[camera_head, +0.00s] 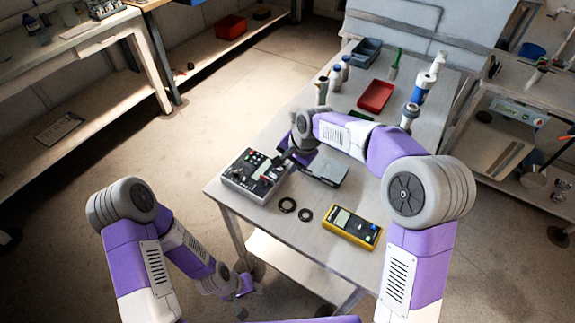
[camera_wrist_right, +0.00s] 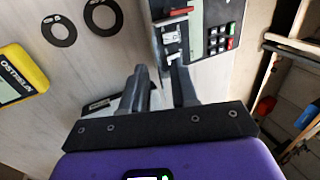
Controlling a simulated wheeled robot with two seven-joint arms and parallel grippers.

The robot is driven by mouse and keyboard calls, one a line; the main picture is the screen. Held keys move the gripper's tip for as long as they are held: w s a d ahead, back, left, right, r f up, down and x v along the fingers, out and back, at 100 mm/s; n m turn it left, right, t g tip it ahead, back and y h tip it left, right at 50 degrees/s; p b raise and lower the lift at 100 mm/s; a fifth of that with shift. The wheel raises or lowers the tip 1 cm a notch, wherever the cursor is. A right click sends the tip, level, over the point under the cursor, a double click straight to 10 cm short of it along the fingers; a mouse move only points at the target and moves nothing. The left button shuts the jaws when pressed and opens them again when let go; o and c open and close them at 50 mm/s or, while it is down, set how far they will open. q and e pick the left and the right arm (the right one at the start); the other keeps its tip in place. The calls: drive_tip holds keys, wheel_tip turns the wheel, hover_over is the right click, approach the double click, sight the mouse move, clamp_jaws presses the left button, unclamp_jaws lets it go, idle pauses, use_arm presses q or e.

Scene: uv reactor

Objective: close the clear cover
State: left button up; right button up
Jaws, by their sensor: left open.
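The grey device (camera_head: 255,176) stands at the table's near left, with buttons, a keypad and small red parts on top. Its edge and keypad also show in the right wrist view (camera_wrist_right: 213,40). A flat pale panel (camera_head: 329,171) with a dark edge lies right of it, partly under my right arm; I cannot tell whether it is the clear cover. My right gripper (camera_head: 284,158) is at the device's right side. In the wrist view its fingers (camera_wrist_right: 160,70) are apart, with nothing clearly held. My left gripper (camera_head: 243,286) is open, low beside the table, away from the device.
Two black rings (camera_head: 288,205) and a yellow multimeter (camera_head: 352,227) lie on the table (camera_head: 235,203) in front of the device. A red tray (camera_head: 375,96), bottles (camera_head: 337,77) and a grey-blue bin (camera_head: 366,51) stand farther back. Shelves line both sides; the floor at left is clear.

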drive_tip(key=shift+w+a+f, duration=0.1)
drive_tip(key=shift+f, duration=0.25)
clamp_jaws()
drive_tip(key=shift+r+p, duration=0.2)
drive_tip(key=shift+p, duration=0.4)
drive_tip(key=g+h+p, duration=0.1)
drive_tip(key=p, duration=0.3)
drive_tip(key=w+a+g+h+p, duration=0.1)
drive_tip(key=p, duration=0.2)
drive_tip(key=a+g+h+p, duration=0.1)
drive_tip(key=h+p, duration=0.1)
drive_tip(key=p, duration=0.2)
drive_tip(key=shift+w+r+p, duration=0.25)
drive_tip(key=shift+p, duration=0.05)
drive_tip(key=shift+w+a+f+g+h+p, duration=0.3)
drive_tip(key=shift+g+h+p, duration=0.4)
drive_tip(key=shift+p, duration=0.45)
